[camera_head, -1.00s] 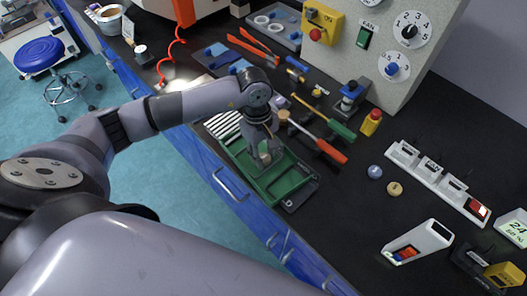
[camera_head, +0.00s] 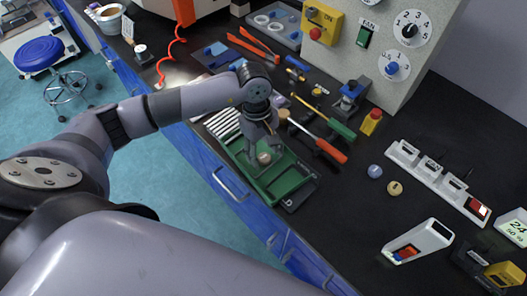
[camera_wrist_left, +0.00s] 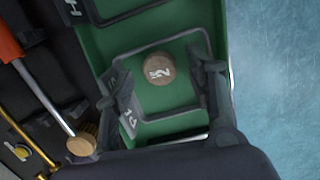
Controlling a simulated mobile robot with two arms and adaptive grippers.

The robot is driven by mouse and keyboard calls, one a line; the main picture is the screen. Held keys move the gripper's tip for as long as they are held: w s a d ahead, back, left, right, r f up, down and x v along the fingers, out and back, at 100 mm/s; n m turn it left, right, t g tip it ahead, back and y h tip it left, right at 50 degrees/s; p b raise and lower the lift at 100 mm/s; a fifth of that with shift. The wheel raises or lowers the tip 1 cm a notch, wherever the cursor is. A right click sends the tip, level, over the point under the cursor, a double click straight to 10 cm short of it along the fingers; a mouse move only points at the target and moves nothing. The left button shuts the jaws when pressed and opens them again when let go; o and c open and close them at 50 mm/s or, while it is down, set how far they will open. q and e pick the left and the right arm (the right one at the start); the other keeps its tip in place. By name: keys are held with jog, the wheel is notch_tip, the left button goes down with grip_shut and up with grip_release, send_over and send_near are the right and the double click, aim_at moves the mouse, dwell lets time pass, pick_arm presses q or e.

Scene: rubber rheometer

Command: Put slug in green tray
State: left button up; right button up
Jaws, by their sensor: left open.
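The slug is a small tan-brown disc marked with a 2, seen in the left wrist view (camera_wrist_left: 159,69) and in the head view (camera_head: 264,158). It is inside a compartment of the green tray (camera_head: 287,185), whose floor and walls also show in the left wrist view (camera_wrist_left: 185,124). My left gripper (camera_head: 262,148) is above the tray. In the left wrist view its two fingers (camera_wrist_left: 159,85) stand apart on either side of the slug, with clear gaps to it. My right gripper is not in view.
Red- and green-handled screwdrivers (camera_head: 324,143) lie just beyond the tray. The bench's blue front edge runs close beside the tray.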

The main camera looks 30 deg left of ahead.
pick_arm(q)
notch_tip(320, 180, up, 11)
jog(key=a+b, duration=0.1)
jog(key=b, duration=0.1)
jog(key=shift+w+a, duration=0.25)
jog(key=shift+w, duration=0.15)
